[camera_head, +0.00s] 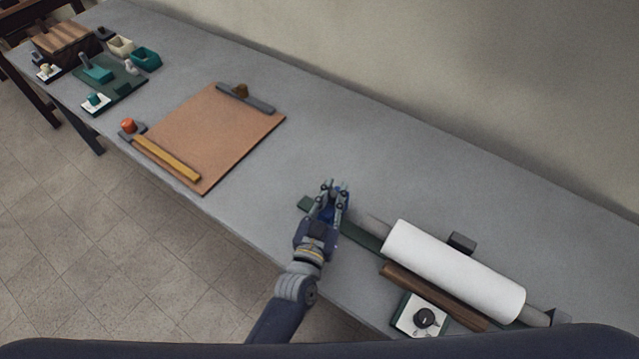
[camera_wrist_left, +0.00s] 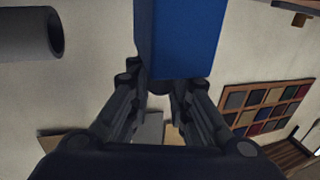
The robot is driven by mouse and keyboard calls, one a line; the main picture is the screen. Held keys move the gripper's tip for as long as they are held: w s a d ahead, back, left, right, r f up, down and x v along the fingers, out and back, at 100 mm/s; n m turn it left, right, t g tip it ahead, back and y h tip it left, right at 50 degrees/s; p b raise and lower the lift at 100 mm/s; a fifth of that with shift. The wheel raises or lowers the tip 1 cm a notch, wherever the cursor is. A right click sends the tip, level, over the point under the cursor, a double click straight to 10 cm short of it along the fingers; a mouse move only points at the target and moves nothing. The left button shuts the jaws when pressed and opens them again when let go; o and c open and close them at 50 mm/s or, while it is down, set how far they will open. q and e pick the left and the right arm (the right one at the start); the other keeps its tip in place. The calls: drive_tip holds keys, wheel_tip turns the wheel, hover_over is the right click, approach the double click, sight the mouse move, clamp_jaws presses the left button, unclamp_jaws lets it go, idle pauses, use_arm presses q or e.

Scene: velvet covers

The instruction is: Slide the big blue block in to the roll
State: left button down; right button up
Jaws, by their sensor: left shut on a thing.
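My left gripper (camera_head: 335,188) is shut on the big blue block, at the near left end of the roll. In the left wrist view the blue block (camera_wrist_left: 185,38) fills the top middle between the fingers (camera_wrist_left: 160,88). In the head view the fingers hide most of it, and only a little blue (camera_head: 327,213) shows. The white roll (camera_head: 455,270) lies on a grey core bar to the right of the gripper. A dark round tube end (camera_wrist_left: 32,34) shows at the upper left of the wrist view, apart from the block. My right gripper is in neither view.
A dark green base strip (camera_head: 362,237) and a brown wooden bar (camera_head: 432,294) run beside the roll. A white box with a black knob (camera_head: 420,317) stands in front. A brown board (camera_head: 212,135) lies to the left. The table behind the gripper is clear.

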use_arm(q)
drive_tip(key=shift+s+d, duration=0.6)
drive_tip(key=shift+d, duration=0.2)
drive_tip(key=c, duration=1.5)
unclamp_jaws()
drive_tip(key=shift+c, duration=0.2)
drive_tip(key=shift+o, duration=0.4)
drive_tip(key=v, duration=1.2)
